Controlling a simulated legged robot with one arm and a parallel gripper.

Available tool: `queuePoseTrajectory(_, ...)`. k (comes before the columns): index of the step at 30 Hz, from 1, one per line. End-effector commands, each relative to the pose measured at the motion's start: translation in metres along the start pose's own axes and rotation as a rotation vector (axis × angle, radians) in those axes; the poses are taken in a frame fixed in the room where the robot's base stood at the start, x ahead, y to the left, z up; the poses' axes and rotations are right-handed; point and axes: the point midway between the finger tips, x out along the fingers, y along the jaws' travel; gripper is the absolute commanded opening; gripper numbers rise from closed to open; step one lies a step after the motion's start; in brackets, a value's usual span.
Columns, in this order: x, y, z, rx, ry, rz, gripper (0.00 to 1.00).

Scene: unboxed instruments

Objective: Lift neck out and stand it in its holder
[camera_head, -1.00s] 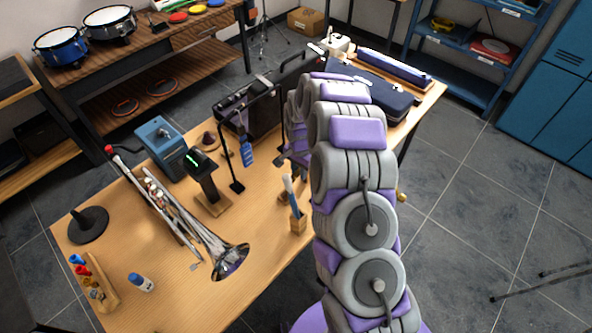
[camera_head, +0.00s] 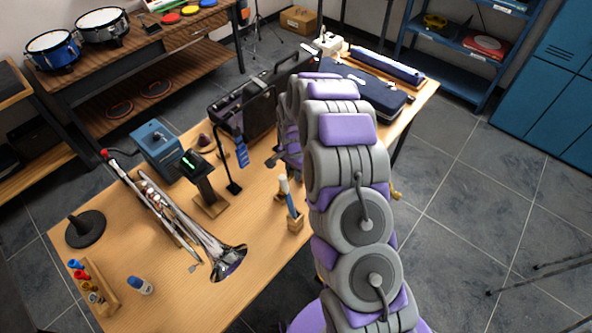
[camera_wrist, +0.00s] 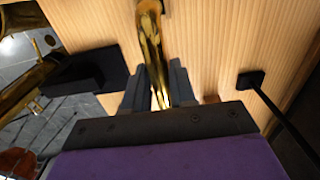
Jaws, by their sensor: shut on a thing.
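In the wrist view my gripper (camera_wrist: 155,88) is shut on a gold curved tube, the neck (camera_wrist: 150,40). In the head view my own arm hides the neck and most of the gripper. I cannot tell which piece is the neck's holder.
A black block (camera_wrist: 88,80) lies left of the fingers; a thin black rod with a square foot (camera_wrist: 250,82) stands right.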

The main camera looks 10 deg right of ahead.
Motion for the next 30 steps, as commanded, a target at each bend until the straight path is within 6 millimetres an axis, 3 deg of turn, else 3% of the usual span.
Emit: queuePoseTrajectory(30, 0.0061, 0.0059, -0.0083, 0.001, -0.007, -0.005, 0.0)
